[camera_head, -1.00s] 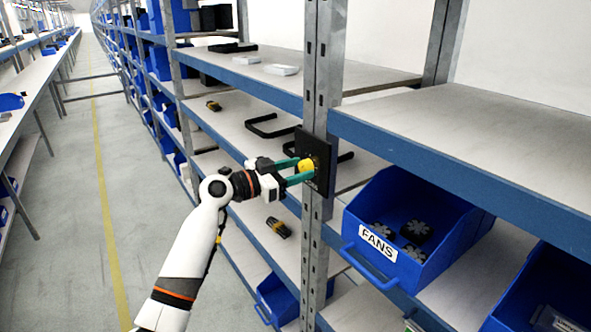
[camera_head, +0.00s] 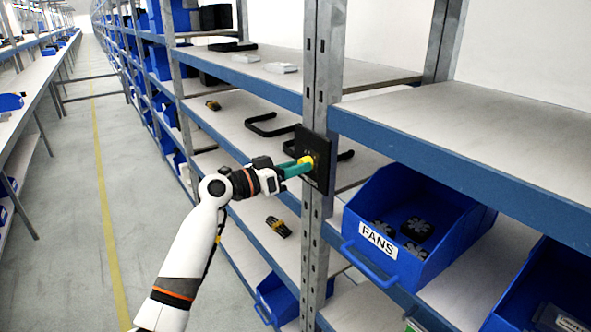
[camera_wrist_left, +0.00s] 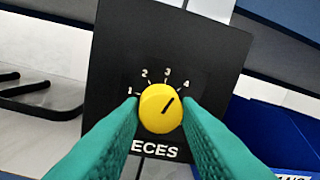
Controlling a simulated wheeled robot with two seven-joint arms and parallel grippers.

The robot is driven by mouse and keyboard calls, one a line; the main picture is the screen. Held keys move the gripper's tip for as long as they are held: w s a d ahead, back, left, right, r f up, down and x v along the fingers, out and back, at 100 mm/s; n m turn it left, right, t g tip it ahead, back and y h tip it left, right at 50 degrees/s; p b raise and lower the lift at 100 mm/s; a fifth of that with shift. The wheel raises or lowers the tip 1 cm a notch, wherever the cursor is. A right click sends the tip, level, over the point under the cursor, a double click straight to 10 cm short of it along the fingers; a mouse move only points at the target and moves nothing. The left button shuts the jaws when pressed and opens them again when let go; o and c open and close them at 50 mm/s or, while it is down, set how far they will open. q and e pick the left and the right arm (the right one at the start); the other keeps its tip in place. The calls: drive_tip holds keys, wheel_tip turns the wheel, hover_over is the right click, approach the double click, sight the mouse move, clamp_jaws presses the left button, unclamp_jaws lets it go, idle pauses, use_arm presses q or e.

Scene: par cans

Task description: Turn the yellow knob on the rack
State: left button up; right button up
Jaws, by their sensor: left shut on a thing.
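The yellow knob (camera_head: 306,161) sits on a black panel (camera_head: 322,150) fixed to the grey rack post. In the left wrist view the knob (camera_wrist_left: 161,108) shows a dark pointer line aimed up and right, between the 3 and the 4. Numbers 1 to 4 and the letters "ECES" show on the panel (camera_wrist_left: 215,60). My left gripper (camera_head: 299,167) has green fingers, one on each side of the knob, and is shut on it. In the head view the fingers partly cover the knob. My right gripper is not in view.
A blue bin labelled FANS (camera_head: 415,225) stands on the shelf right of the post, with another blue bin (camera_head: 545,290) beyond it. Shelves with black handles (camera_head: 272,126) lie behind the panel. The aisle floor (camera_head: 75,200) at left is clear.

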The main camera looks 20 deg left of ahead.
use_arm(q)
drive_tip(key=shift+n+t+p, duration=0.3)
drive_tip(key=shift+n+p, duration=1.55)
drive_tip(key=shift+n, duration=4.05)
drive_tip(key=shift+y, duration=0.3)
drive_tip(key=o, duration=1)
drive_tip(key=shift+c, duration=0.2)
